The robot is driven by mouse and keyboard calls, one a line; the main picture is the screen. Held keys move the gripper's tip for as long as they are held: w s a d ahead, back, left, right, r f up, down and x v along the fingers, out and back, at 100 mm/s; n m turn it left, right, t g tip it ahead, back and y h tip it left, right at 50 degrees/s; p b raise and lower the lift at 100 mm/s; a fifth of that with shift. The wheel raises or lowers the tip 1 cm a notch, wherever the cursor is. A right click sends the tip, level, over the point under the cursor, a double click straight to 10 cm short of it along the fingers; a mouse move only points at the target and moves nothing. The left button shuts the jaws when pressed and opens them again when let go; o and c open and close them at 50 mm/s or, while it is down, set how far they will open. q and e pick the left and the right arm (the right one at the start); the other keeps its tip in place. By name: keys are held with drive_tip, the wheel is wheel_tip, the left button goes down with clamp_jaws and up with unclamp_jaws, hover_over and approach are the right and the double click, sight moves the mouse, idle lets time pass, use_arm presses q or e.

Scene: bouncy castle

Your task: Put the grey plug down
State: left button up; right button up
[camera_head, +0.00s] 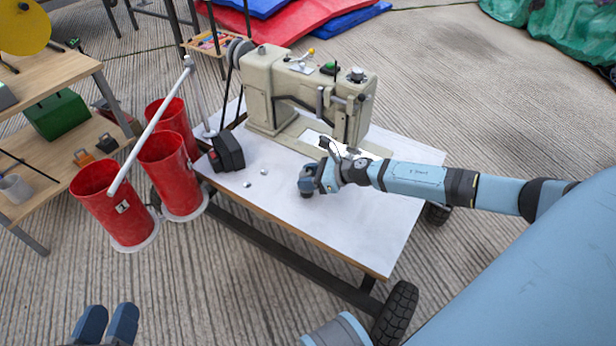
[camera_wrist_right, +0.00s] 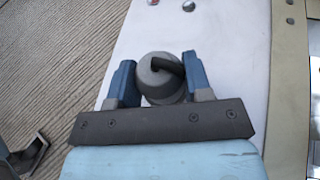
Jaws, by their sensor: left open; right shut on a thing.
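The grey plug (camera_wrist_right: 158,84) sits between the two blue fingers of my right gripper (camera_wrist_right: 160,86) in the right wrist view. It is rounded, with a short black bent cable on top. In the head view my right gripper (camera_head: 308,182) is over the white top of the cart (camera_head: 350,235), in front of the sewing machine. The plug is small and dark there, and whether it touches the cart top cannot be told. My left gripper (camera_head: 105,324) is open and empty at the bottom left, away from the cart.
A beige sewing machine (camera_head: 270,85) stands at the cart's back. A black box (camera_head: 228,150) and small metal pieces (camera_head: 256,177) are on the cart's left part. Red buckets (camera_head: 115,205) stand left of it, beside a wooden shelf (camera_head: 60,75). The cart's front is clear.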

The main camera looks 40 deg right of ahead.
drive_tip(key=o, duration=1)
use_arm(q)
drive_tip(key=shift+r, duration=0.1)
use_arm(e)
drive_tip(key=shift+r+p, duration=0.25)
drive_tip(key=shift+p, duration=0.15)
use_arm(q)
wheel_tip(320, 180, up, 4)
drive_tip(key=shift+a+f+n+t+p, duration=0.1)
drive_tip(key=shift+f+n+t+p, duration=0.15)
drive_tip(key=shift+t+p, duration=0.6)
use_arm(e)
drive_tip(key=v, duration=1.2)
drive_tip(key=shift+f, duration=0.1)
use_arm(q)
drive_tip(key=shift+f, duration=0.15)
